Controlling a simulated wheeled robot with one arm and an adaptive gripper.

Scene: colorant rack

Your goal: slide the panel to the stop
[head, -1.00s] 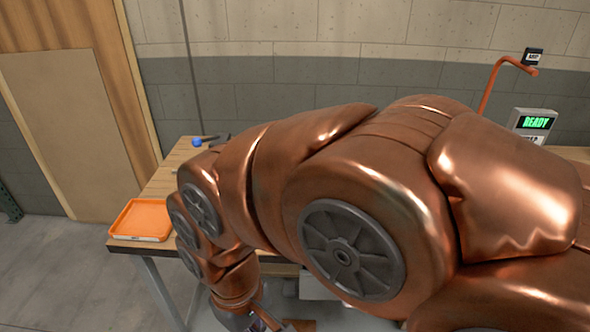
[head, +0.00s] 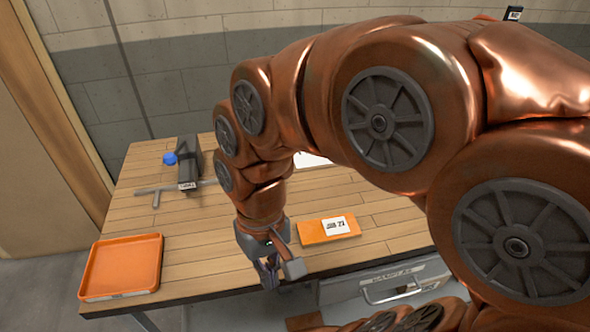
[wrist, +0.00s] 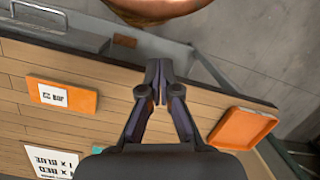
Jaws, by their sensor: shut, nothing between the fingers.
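No part in view is clearly the panel. A dark grey box (head: 189,163) with a blue ball (head: 169,158) beside it stands at the back left of the wooden table (head: 205,235). A grey drawer-like unit with a handle (head: 392,291) sits under the table's front edge. My gripper (head: 268,272) points down near the table's front edge, left of that unit. In the wrist view my gripper (wrist: 158,96) is shut and empty, its fingertips together over the table's edge.
An orange tray (head: 122,267) is at the table's front left corner. An orange block with a label (head: 328,229) lies right of my gripper. A printed sheet (wrist: 50,160) lies on the table in the wrist view.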

